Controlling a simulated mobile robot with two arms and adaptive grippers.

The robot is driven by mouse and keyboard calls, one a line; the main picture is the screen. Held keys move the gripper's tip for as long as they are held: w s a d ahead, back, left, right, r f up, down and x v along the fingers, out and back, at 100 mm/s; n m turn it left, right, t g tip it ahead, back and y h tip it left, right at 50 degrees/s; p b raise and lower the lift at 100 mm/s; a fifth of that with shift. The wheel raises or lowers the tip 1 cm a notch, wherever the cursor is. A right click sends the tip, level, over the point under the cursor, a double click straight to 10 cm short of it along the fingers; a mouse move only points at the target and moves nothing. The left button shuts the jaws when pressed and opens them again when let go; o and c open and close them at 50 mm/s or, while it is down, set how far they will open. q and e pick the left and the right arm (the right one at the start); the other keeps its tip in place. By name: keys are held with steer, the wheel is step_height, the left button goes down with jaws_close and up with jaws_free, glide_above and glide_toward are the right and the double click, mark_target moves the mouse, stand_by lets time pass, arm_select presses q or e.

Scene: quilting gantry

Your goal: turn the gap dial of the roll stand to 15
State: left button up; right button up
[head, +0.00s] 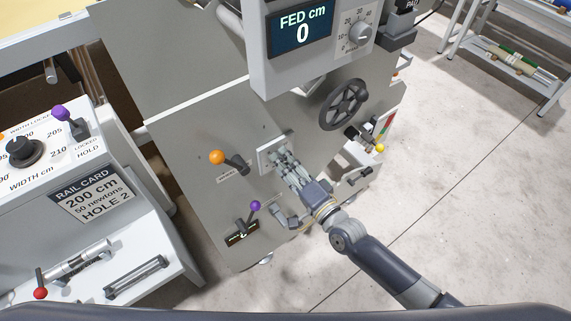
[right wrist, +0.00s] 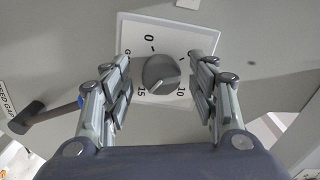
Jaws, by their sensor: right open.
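The gap dial (right wrist: 161,74) is a round grey knob on a white plate (right wrist: 128,32) marked 0, 10 and 15. Its pale pointer line aims down and left in the right wrist view, on the 15 side of the space between 10 and 15. I cannot tell its exact reading. My right gripper (right wrist: 163,75) is open, with one finger on each side of the knob and visible space between them and it. In the head view my right gripper (head: 274,155) hides the knob, and only the plate edge (head: 264,158) shows. My left gripper is not in view.
On the roll stand panel (head: 195,125), an orange-knobbed lever (head: 217,157) is left of the dial and a purple-knobbed lever (head: 255,206) below it. A black handwheel (head: 344,104) is up and right. The FED cm display (head: 302,32) overhangs above. Open floor lies right.

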steer(key=v, duration=1.2)
stand_by(0.3)
